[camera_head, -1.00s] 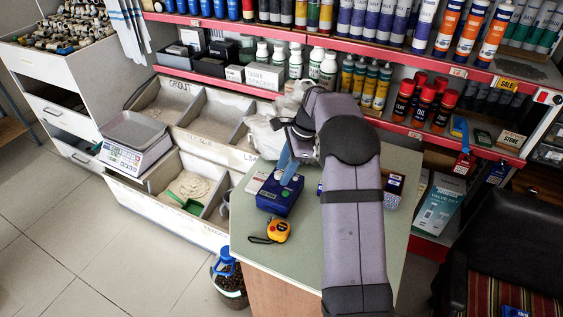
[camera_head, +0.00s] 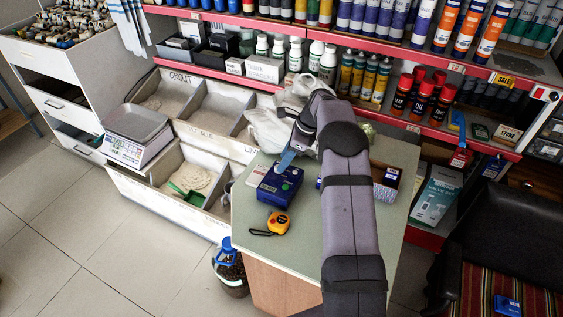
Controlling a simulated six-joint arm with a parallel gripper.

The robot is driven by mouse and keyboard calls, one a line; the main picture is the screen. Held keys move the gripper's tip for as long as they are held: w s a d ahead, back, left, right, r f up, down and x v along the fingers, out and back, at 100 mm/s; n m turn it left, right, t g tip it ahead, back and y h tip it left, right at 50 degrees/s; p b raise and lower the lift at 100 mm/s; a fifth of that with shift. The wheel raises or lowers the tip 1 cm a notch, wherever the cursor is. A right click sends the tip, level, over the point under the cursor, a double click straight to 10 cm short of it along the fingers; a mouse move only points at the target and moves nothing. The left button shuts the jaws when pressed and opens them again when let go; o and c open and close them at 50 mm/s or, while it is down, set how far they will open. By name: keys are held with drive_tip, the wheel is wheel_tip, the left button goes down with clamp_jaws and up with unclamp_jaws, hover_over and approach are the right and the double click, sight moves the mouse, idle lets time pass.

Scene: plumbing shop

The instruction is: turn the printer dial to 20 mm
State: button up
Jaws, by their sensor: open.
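The printer (camera_head: 279,193) is a small dark blue box on the green counter top (camera_head: 310,245). It has a few small coloured marks on its top; its dial is too small to make out. My gripper (camera_head: 284,164) has blue fingers and comes down at the printer's upper edge from behind my grey arm. It appears at or just above the printer's top; I cannot tell whether it touches. The jaws are open, and nothing is seen held in them.
A small box (camera_head: 385,182) stands right of my arm. Shelves of bottles line the back.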

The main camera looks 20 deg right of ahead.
drive_tip(key=shift+x, duration=1.4)
clamp_jaws()
drive_tip(key=shift+w+n, duration=0.1)
drive_tip(key=shift+n, duration=0.2)
drive_tip(key=shift+n+g, duration=0.6)
drive_tip(key=shift+n, duration=0.7)
